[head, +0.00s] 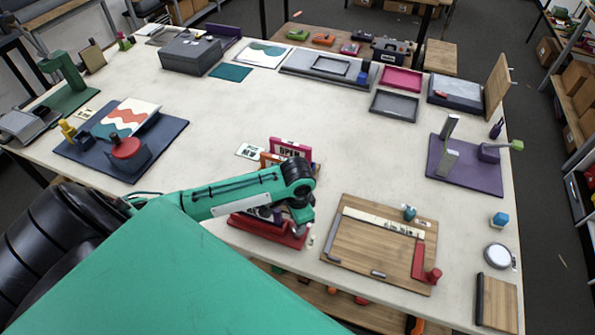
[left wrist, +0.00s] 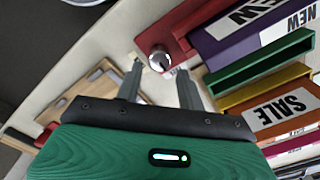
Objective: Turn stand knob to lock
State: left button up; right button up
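The red stand (head: 262,229) stands near the front edge of the table, partly hidden by my left arm. The knob appears between or just beyond the fingertips; contact is not visible. In the head view my left gripper (head: 299,228) points down at the right end of the stand. My right gripper is not in view.
Several coloured sign holders, one a pink OPEN sign (head: 291,148), stand behind the stand. A blue mat (head: 165,140) with a red round part is at left. The table middle is mostly clear.

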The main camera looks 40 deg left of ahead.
pick_arm(q)
jog(key=shift+f+p, duration=0.6)
jog(key=shift+f, duration=2.15)
jog(key=c, duration=0.7)
